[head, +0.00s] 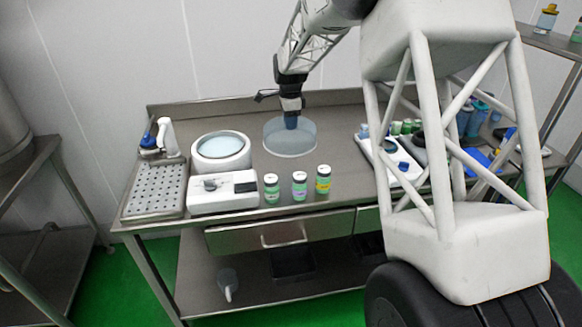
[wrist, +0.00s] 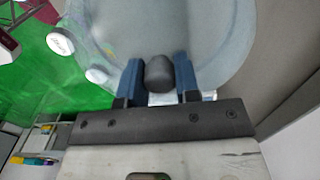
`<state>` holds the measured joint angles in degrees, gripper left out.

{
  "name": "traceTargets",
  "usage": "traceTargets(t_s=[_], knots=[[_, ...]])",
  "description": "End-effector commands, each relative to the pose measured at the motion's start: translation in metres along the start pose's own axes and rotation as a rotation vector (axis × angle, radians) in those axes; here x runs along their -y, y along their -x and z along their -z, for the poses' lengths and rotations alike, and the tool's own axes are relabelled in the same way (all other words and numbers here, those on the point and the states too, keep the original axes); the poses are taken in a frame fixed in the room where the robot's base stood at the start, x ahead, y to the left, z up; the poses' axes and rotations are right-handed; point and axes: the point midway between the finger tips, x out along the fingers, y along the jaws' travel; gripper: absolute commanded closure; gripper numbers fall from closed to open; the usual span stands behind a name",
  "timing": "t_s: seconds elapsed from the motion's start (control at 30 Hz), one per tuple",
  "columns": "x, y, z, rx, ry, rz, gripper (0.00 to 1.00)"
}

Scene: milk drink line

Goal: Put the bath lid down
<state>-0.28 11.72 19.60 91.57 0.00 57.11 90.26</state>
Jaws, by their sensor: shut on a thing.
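The bath lid (head: 290,140) is a wide, round, translucent grey-blue cover. In the head view it is over the tabletop, to the right of the bath, and looks level. I cannot tell whether its rim touches the table. My gripper (head: 291,122) points down from above and is shut on the lid's knob. In the wrist view the dark knob sits between the blue fingers of my gripper (wrist: 159,76), and the lid (wrist: 165,35) fills the upper middle. The white round bath (head: 220,164) stands uncovered, with pale blue liquid showing inside.
A white control box (head: 222,192) stands before the bath, with a perforated tray (head: 155,190) to its left. Green-labelled jars (head: 299,184) stand along the table's front edge. A white rack (head: 392,163) with small bottles is on the right. Bare steel tabletop (head: 340,165) lies right of the lid.

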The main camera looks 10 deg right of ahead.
Motion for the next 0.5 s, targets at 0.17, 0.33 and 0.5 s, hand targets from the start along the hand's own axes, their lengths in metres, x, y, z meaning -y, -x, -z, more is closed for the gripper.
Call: traceTargets(t_s=[0.17,0.33,0.5], knots=[[0.0015,-0.0008,0.0042,0.0,0.0,0.0,1.0],[0.0014,-0.0007,0.0038,0.0,0.0,0.0,1.0],[0.0013,-0.0049,0.0036,0.0,0.0,-0.001,1.0]])
